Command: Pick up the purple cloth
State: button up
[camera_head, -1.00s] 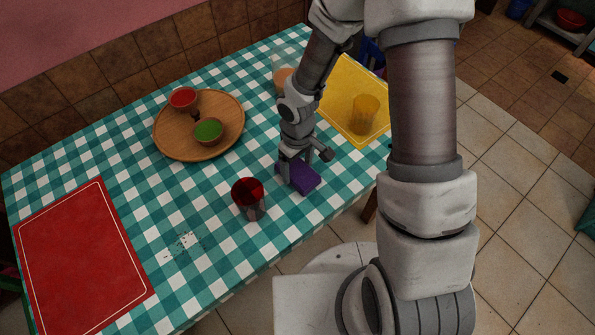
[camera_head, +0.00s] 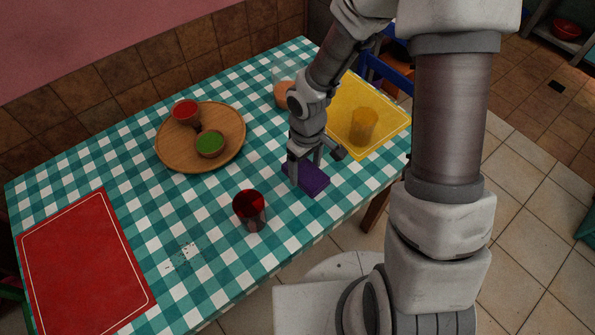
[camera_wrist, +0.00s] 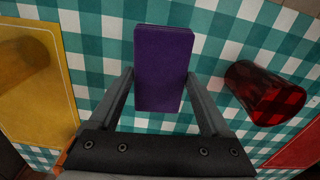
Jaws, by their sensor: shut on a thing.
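The purple cloth (camera_head: 309,180) is a flat folded block near the table's front edge, between the red glass and the yellow board. My gripper (camera_head: 307,168) points down over it and is shut on the cloth. In the wrist view the cloth (camera_wrist: 163,65) lies between the two fingers of my gripper (camera_wrist: 162,78), one along each long side. The cloth seems to be slightly above the checked tablecloth, but the gap is hard to see.
A red glass (camera_head: 250,211) stands left of the cloth.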

jog(key=s+d+r+p, duration=0.1)
jog(key=d+r+p, duration=0.1)
jog(key=d+r, duration=0.4)
jog(key=d, duration=0.3)
jog(key=shift+d, duration=0.35)
